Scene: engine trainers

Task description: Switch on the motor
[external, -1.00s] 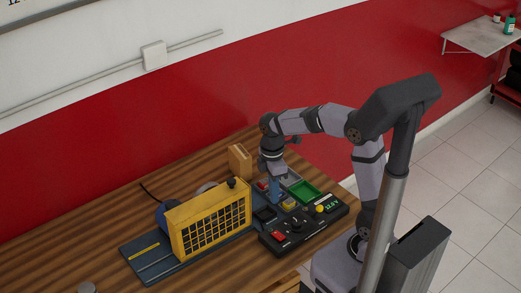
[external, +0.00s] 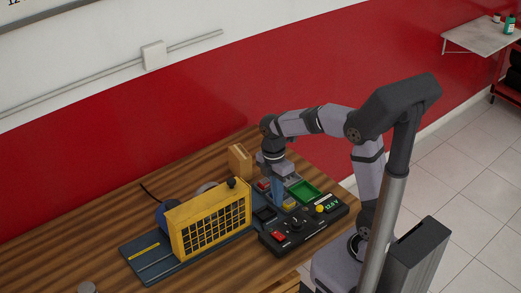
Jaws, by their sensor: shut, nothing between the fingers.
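The black control panel (external: 310,234) lies near the table's front edge. The switch's position is too small to tell. The blue motor (external: 167,217) is mostly hidden behind the yellow guard (external: 210,218) on the dark base (external: 150,262). My gripper (external: 279,204) points down with its blue fingers shut and empty, just behind the panel. Whether the fingertips touch anything is unclear.
A wooden block (external: 240,160) stands farther back. A black part (external: 264,214) lies left of the fingers. The table's left side is largely clear.

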